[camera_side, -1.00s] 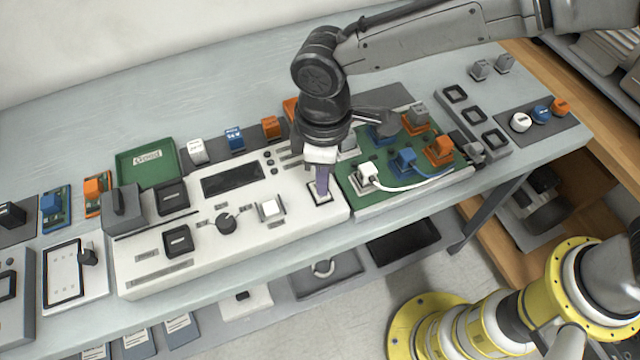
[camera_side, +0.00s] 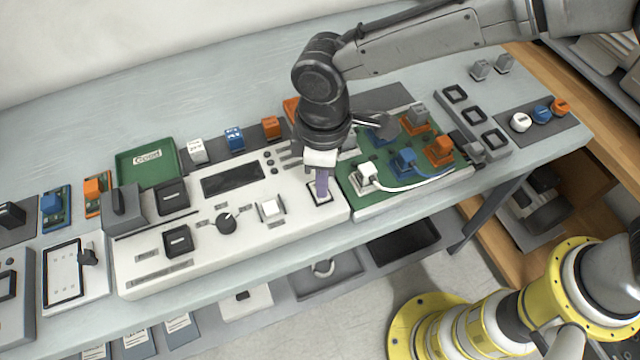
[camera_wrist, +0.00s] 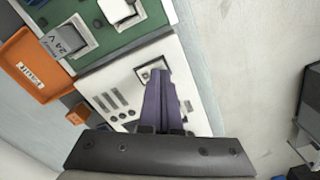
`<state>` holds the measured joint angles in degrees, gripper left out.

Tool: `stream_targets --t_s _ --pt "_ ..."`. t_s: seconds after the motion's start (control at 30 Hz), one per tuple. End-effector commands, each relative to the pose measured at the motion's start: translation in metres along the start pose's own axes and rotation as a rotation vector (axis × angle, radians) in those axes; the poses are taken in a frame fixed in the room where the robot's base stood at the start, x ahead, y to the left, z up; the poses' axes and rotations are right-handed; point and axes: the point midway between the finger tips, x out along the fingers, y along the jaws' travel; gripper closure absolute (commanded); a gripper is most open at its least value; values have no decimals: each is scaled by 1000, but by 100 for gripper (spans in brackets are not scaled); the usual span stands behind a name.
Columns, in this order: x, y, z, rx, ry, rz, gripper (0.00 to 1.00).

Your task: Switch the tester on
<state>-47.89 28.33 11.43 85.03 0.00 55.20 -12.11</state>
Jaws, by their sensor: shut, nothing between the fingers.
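A green board (camera_side: 400,185) with coloured plugs and white and blue cables lies just right of the tester. A green tray (camera_side: 147,168) marked Good and an orange tray (camera_wrist: 33,69) stand behind the tester. The bench's front edge is close.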

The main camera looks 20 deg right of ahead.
Motion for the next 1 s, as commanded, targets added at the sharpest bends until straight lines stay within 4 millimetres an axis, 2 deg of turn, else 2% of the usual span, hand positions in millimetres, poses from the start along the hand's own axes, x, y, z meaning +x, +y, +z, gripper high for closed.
stream_targets --t_s 1.0 --pt "12 0 0 0 -1 0 100"
